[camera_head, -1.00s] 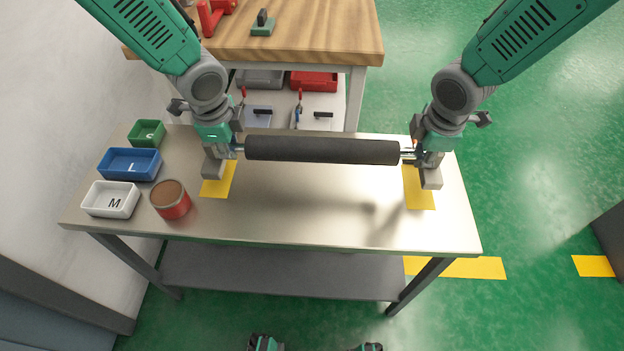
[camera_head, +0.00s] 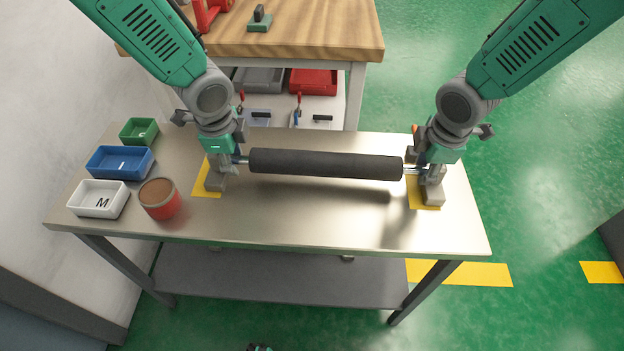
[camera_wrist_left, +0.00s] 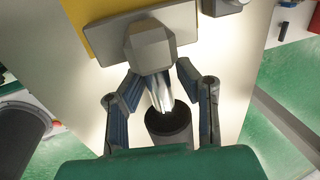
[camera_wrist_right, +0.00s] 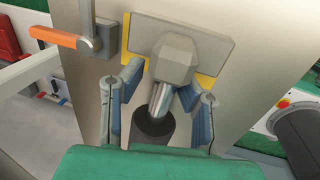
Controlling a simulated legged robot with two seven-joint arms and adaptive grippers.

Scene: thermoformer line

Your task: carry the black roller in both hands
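The black roller (camera_head: 325,164) lies level across the view between my two grippers, above the metal table (camera_head: 310,215), with its shadow on the tabletop. My left gripper (camera_head: 226,166) is at its left end and my right gripper (camera_head: 422,172) at its right end. In the left wrist view the fingers (camera_wrist_left: 160,82) flank the bright shaft (camera_wrist_left: 158,92). In the right wrist view the fingers (camera_wrist_right: 161,85) likewise flank the shaft (camera_wrist_right: 160,100). Each shaft meets a grey end block (camera_wrist_left: 150,45), also in the right wrist view (camera_wrist_right: 174,58). Finger contact is partly hidden.
Green (camera_head: 139,131), blue (camera_head: 121,162) and white (camera_head: 98,199) bins and a red-brown can (camera_head: 160,199) stand at the table's left. Yellow marks (camera_head: 200,185) lie under the roller's ends. A wooden bench (camera_head: 300,35) stands behind. The table's front middle is clear.

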